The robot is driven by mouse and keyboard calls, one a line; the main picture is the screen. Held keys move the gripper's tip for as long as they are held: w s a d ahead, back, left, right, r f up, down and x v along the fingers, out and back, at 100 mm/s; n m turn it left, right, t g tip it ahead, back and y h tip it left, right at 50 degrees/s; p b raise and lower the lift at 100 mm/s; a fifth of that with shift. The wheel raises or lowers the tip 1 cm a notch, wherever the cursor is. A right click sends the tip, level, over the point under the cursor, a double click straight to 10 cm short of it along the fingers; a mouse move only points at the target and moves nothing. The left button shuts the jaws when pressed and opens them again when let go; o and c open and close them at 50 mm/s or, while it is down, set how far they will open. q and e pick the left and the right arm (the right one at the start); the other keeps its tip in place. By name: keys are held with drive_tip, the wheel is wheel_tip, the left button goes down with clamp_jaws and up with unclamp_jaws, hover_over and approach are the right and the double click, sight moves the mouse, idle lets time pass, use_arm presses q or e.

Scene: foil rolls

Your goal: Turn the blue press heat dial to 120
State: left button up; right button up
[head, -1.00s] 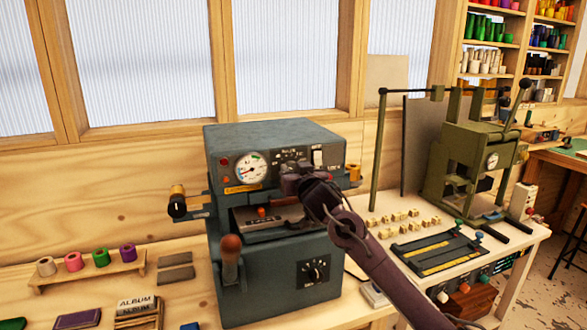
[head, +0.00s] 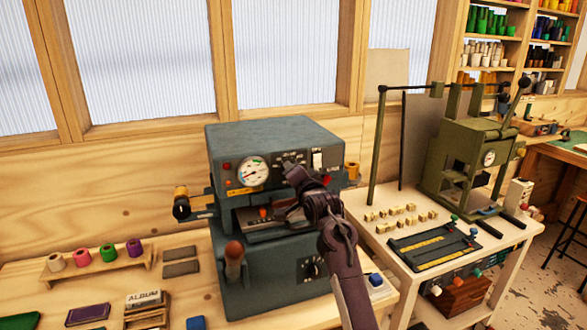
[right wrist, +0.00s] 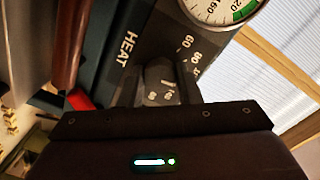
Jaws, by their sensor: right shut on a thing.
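The blue press (head: 270,136) stands on the bench in the middle of the head view. Its round gauge (head: 253,173) is on the upper front panel. My right gripper (head: 293,170) is at that panel, right of the gauge, and hides the heat dial in this view. In the right wrist view, the grey heat dial (right wrist: 160,82) sits between the fingertips of my right gripper (right wrist: 160,90), which is shut on it. The HEAT label (right wrist: 128,48) and the marks 60 and 80 show beside it. The dial's pointer setting cannot be read. My left gripper is not in view.
A lever with a brown knob (head: 234,250) sticks out at the press's front. A green press (head: 470,155) stands on the right table. Foil rolls (head: 108,252) stand on a wooden rack at left.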

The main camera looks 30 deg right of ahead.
drive_tip(key=shift+m+p, duration=0.65)
drive_tip(key=shift+m, duration=1.55)
drive_tip(key=o, duration=1)
drive_tip(key=shift+c, duration=0.2)
drive_tip(key=shift+s+a+f+b, duration=0.15)
drive_tip(key=shift+s+b, duration=0.15)
drive_tip(key=shift+s, duration=0.3)
drive_tip(key=b+v, duration=0.2)
drive_tip(key=v, duration=0.4)
drive_tip(key=shift+s, duration=0.3)
